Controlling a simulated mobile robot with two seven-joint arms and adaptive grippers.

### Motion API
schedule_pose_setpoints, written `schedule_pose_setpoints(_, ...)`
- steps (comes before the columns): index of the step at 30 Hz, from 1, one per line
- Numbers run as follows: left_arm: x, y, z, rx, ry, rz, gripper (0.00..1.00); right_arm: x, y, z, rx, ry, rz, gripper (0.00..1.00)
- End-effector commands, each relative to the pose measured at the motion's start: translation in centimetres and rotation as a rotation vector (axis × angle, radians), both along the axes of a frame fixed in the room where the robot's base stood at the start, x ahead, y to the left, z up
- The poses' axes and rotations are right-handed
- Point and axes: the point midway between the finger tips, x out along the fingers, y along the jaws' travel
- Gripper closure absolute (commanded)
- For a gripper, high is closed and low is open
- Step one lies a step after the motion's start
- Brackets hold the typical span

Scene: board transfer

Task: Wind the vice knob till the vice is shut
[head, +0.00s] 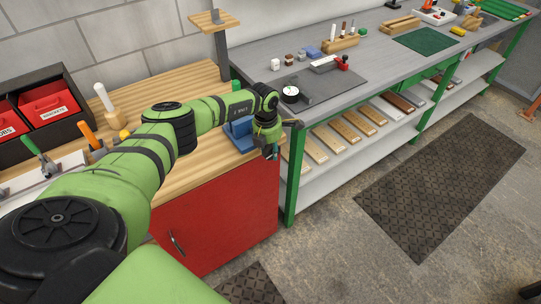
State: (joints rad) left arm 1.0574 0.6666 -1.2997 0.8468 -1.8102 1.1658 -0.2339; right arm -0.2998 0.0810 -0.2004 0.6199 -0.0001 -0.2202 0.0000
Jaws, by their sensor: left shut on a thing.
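The blue vice (238,134) sits at the right front corner of the wooden bench, partly hidden behind my left arm. My green left arm reaches across the bench from the left. My left gripper (270,151) points down at the front of the vice, just past the bench's edge. It is shut on the vice knob, which is mostly hidden by the gripper and wrist. How far apart the vice jaws are cannot be made out. My right gripper is not in view.
The wooden bench (190,88) has a red cabinet (225,215) below. Red bins (48,102) and upright hand tools stand at the left. A grey workbench (335,88) with a green leg (292,180) adjoins at the right. The floor in front is clear, with dark mats (440,185).

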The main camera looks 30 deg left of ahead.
Motion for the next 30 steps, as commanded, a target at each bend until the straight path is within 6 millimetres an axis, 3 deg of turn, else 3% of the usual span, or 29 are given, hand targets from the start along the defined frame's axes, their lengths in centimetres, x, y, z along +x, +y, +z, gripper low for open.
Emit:
schedule_pose_setpoints(1, 0.3, 0.3, -0.2, 0.013, 0.010, 0.007, 1.00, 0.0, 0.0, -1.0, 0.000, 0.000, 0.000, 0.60)
schedule_pose_setpoints(7, 0.3, 0.3, 0.0, 0.036, 0.067, 0.007, 1.00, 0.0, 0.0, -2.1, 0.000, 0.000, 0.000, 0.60)
schedule_pose_setpoints(23, 0.2, 0.3, 0.2, 0.045, 0.089, 0.003, 1.00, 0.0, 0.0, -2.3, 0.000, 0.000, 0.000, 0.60)
schedule_pose_setpoints(24, 0.2, 0.3, 0.2, 0.045, 0.089, 0.003, 0.61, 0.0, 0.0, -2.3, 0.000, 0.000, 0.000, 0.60)
schedule_pose_setpoints(25, 0.2, 0.3, 0.2, 0.045, 0.089, 0.003, 0.49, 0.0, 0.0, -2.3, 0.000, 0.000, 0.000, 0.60)
schedule_pose_setpoints(26, 0.2, 0.3, 0.2, 0.045, 0.089, 0.003, 0.41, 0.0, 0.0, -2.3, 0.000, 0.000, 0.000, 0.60)
schedule_pose_setpoints(30, 0.1, 0.2, 0.1, 0.043, 0.091, 0.001, 0.41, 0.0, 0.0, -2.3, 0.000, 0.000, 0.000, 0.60)
